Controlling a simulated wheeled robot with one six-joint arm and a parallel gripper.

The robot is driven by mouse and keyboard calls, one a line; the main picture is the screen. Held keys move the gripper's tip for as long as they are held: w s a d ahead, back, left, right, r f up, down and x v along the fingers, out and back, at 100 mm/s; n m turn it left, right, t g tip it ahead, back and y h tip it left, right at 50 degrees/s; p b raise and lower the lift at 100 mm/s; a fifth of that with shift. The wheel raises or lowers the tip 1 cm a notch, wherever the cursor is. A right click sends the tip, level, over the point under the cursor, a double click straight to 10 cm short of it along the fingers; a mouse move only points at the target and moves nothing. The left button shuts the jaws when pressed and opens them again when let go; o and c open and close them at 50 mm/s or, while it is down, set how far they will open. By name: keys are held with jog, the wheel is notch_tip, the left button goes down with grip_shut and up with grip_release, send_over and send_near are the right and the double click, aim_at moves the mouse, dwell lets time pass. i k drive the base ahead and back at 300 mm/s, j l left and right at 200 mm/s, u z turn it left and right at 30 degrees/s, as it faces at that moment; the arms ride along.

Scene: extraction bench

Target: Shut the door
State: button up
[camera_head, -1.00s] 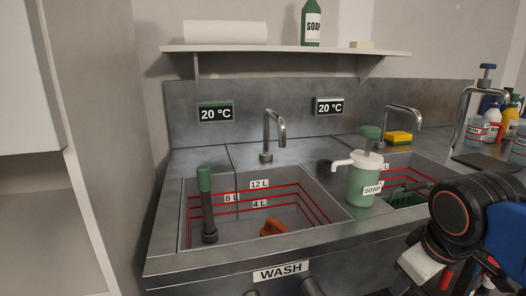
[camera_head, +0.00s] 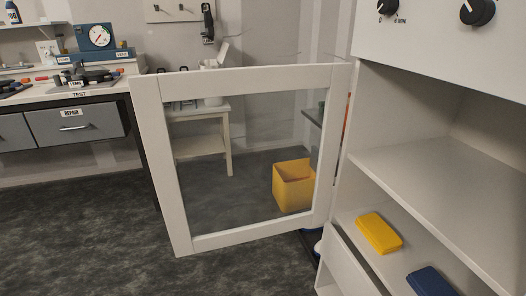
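A white-framed door (camera_head: 158,165) with a clear pane stands wide open in the middle of the head view. It is hinged at its right side to a white cabinet (camera_head: 345,165) on the right. The cabinet's inside shows a shelf (camera_head: 440,185), with a yellow case (camera_head: 379,233) and a dark blue case (camera_head: 431,282) on the surface below it. My gripper is not in view now.
A yellow bin (camera_head: 293,187) stands on the floor, seen through the door's pane. A bench with a drawer (camera_head: 75,127) is at the left, and a small white table (camera_head: 201,146) is behind the door. Dark floor (camera_head: 80,240) in front of the door is clear at the lower left.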

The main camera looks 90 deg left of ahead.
aim_at(149, 93)
jog(key=k+j+u, duration=0.15)
jog(key=j, duration=0.35)
jog(key=k+j+u, duration=0.2)
jog(key=j, duration=0.35)
jog(key=k+j+u, duration=0.15)
jog(key=j, duration=0.4)
jog(key=k+j+u, duration=0.15)
jog(key=j, duration=0.45)
jog(key=k+j+u, duration=0.15)
jog(key=j, duration=0.45)
jog(key=j+u, duration=0.2)
jog(key=j, duration=0.4)
jog(key=k+j+z, duration=0.1)
jog(key=z, duration=0.15)
jog(key=k+j, duration=0.5)
jog(key=k+j+u, duration=0.25)
jog(key=j, duration=0.3)
